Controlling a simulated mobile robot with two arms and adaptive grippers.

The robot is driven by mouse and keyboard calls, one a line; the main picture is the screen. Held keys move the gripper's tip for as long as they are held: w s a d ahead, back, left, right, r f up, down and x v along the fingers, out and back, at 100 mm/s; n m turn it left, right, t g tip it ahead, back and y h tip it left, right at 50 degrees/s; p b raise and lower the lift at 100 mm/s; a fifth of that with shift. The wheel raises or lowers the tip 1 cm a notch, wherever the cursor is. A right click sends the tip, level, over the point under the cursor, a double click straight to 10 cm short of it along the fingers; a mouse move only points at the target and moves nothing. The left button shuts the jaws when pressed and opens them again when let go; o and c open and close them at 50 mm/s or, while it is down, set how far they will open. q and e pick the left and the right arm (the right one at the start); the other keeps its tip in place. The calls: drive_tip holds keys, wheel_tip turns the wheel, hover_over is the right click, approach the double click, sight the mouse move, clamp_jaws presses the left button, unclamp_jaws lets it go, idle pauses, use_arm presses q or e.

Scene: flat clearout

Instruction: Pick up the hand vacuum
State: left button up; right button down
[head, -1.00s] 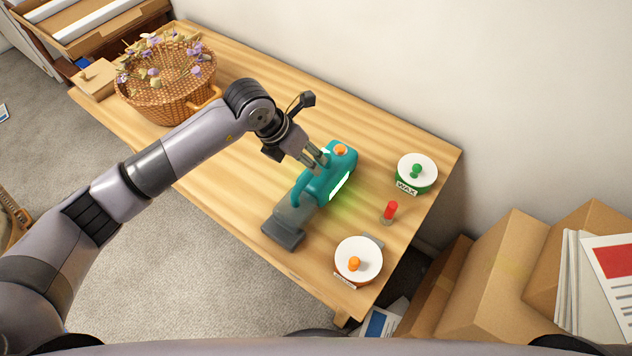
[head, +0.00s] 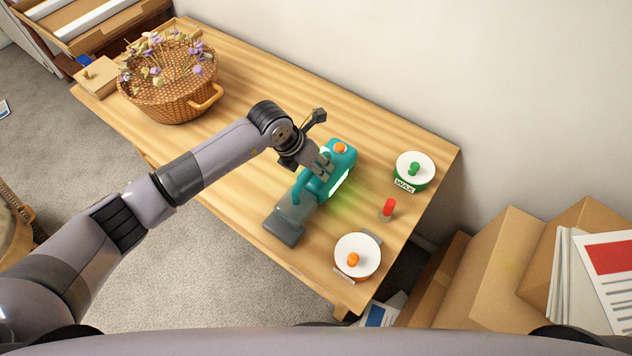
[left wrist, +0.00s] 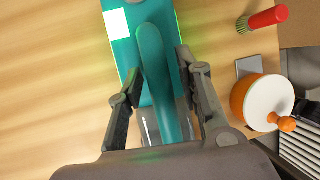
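The hand vacuum (head: 342,160) lies on the wooden table, teal with an orange button and a clear grey nozzle end pointing toward the front edge. My left gripper (head: 321,171) is down at its handle. In the left wrist view, the open fingers of my left gripper (left wrist: 160,72) stand on either side of the teal handle of the hand vacuum (left wrist: 152,45), with gaps visible between the fingers and the handle. My right gripper is not in view.
A wicker basket (head: 170,97) with dried flowers stands at the table's far left. A green wax tin (head: 414,170), a red brush (head: 387,209) and an orange-knobbed tin (head: 357,257) stand right of the vacuum. Cardboard boxes (head: 487,262) are beyond the table's right end.

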use_arm(q)
clamp_jaws()
idle(0.7)
drive_tip(key=shift+w+r, duration=0.15)
